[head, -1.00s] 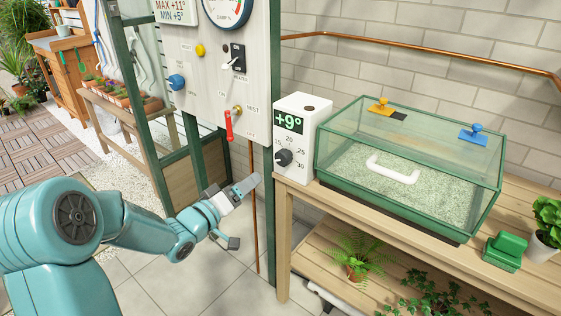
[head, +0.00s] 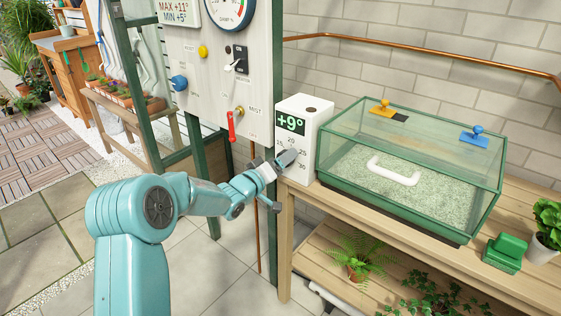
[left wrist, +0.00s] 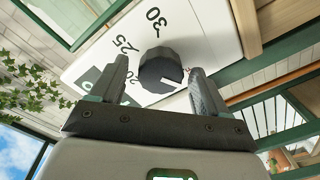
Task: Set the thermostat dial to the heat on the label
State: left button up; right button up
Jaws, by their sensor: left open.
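The white thermostat box (head: 315,112) stands at the left end of the wooden bench, its green display reading +9°. Its dark dial is hidden behind my left gripper (head: 283,160) in the head view. In the left wrist view the dial (left wrist: 160,68) shows between the two open fingers of my left gripper (left wrist: 162,88). The fingers are on either side of it; contact cannot be told. The numbers 25 and 30 show on the face beside the dial. The dial's exact setting cannot be read. My right gripper is out of view.
A panel (head: 214,105) with knobs, switches, a red lever (head: 232,126) and a MAX +11° MIN +5° sign (head: 178,12) is left of the box. A green-framed glass case (head: 410,165) stands close on its right. Its lid has a white handle (head: 393,170).

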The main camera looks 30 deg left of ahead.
pick_arm(q)
jog(key=c, duration=1)
jog(key=shift+d+f+n+h+b, duration=0.1)
jog(key=shift+n+h+b, duration=0.2)
jog(key=shift+n+b, duration=6.85)
jog(key=shift+f+n+h+b, duration=0.2)
jog(key=shift+n+b, duration=3.3)
jog(key=shift+n, duration=7.15)
jog(key=shift+c, duration=0.2)
jog(key=shift+r, duration=0.1)
